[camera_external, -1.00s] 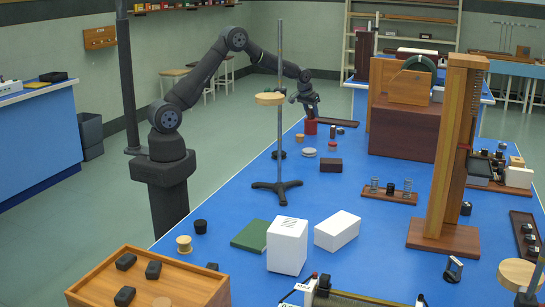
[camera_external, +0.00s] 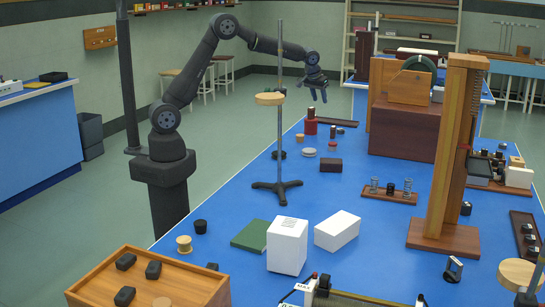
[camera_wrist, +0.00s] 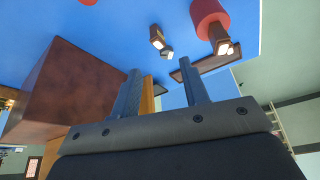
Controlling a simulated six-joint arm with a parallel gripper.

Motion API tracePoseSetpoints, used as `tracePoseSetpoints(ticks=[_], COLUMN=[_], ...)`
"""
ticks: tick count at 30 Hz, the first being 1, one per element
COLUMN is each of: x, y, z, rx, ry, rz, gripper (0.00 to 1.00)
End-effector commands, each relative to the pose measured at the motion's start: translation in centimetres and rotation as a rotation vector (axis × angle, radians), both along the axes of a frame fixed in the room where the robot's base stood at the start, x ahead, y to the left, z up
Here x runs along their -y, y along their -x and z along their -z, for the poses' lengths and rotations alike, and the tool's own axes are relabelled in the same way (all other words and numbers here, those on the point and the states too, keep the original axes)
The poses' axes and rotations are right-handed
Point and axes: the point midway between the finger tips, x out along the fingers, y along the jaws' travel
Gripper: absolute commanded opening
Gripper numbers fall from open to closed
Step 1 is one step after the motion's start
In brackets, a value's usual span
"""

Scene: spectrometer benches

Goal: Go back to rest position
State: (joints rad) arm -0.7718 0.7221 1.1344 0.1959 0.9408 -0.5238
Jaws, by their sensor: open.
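My gripper (camera_external: 319,96) is open and empty, raised above the far end of the blue bench. Its two fingers also show apart in the wrist view (camera_wrist: 162,92), with nothing between them. Below it on the bench stands a red cylinder (camera_external: 310,128) with a small dark object on top (camera_external: 311,113). The red cylinder also shows at the top of the wrist view (camera_wrist: 208,14).
A large brown block (camera_external: 405,132) stands right of the red cylinder, with a tall wooden frame (camera_external: 452,150) nearer. A metal stand (camera_external: 280,150) with a wooden disc rises left of my gripper. A dark flat strip (camera_external: 338,123) lies behind the cylinder.

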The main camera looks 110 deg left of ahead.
Motion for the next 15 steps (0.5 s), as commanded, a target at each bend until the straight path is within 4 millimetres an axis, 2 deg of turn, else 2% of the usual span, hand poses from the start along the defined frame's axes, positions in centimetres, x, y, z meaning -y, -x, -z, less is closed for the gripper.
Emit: tracePoseSetpoints(ticks=[3,15], x=[0.8,4.1], y=[-2.3,-9.0], z=[1.0,4.0], rx=[-0.004,-0.006], ry=[0.006,0.010], rz=[-0.026,-0.130], gripper=[0.41,0.41])
